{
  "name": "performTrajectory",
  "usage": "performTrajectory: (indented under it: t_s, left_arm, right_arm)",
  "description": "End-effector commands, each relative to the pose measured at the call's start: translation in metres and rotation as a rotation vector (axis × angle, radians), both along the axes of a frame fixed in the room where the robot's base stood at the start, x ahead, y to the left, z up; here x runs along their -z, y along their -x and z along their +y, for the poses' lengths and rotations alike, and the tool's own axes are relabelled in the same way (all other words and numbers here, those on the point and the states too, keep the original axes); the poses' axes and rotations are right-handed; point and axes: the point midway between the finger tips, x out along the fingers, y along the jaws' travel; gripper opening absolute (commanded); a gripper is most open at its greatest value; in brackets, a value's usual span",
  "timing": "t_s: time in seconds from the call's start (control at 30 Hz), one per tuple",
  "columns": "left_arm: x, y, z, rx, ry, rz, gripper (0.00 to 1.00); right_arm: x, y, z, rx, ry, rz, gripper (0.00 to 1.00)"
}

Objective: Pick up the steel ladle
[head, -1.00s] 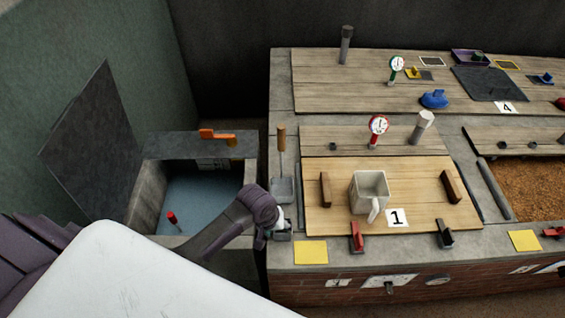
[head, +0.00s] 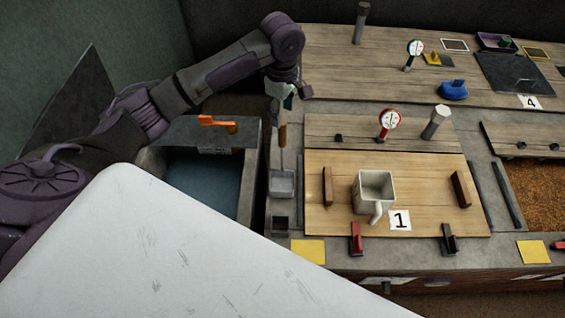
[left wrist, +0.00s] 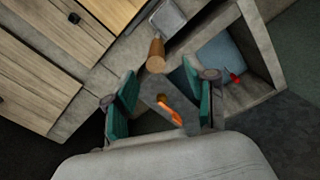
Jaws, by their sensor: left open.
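The steel ladle has an upright wooden handle (head: 283,134) and a thin shaft running down to a square grey scoop or holder (head: 282,184) at the counter's left edge. In the left wrist view the handle (left wrist: 156,57) points towards the camera, with the square grey part (left wrist: 168,20) behind it. My left gripper (head: 285,98) is over the handle's top; its teal fingers (left wrist: 155,92) are open and empty. The handle's end shows just ahead of the gap between the fingertips. My right gripper is not in view.
A basin (head: 202,180) with an orange-handled thing (head: 217,122) on its ledge lies left of the counter. A grey mug (head: 374,188) stands on the board marked 1. Gauges (head: 390,122) and a grey post (head: 437,121) rise behind. A small dark square holder (head: 281,223) sits below the ladle.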

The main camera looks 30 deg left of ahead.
Motion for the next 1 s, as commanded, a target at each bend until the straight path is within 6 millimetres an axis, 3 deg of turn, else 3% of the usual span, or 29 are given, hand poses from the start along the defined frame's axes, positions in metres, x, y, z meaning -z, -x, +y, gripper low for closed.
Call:
performTrajectory:
  t_s: [0.13,0.43,0.7,1.0]
  left_arm:
    - [0.026,0.000,0.000,0.000,0.000,0.002,0.56]
    - [0.050,-0.001,0.001,0.001,-0.002,0.001,0.56]
    - [0.088,-0.004,0.002,0.002,0.000,-0.001,0.56]
    - [0.092,-0.004,0.002,0.003,0.000,-0.004,0.54]
  right_arm:
    - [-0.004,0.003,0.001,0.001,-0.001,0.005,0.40]
    - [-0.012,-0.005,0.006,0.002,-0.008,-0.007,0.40]
    - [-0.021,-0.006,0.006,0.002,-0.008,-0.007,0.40]
    - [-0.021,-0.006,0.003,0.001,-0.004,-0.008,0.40]
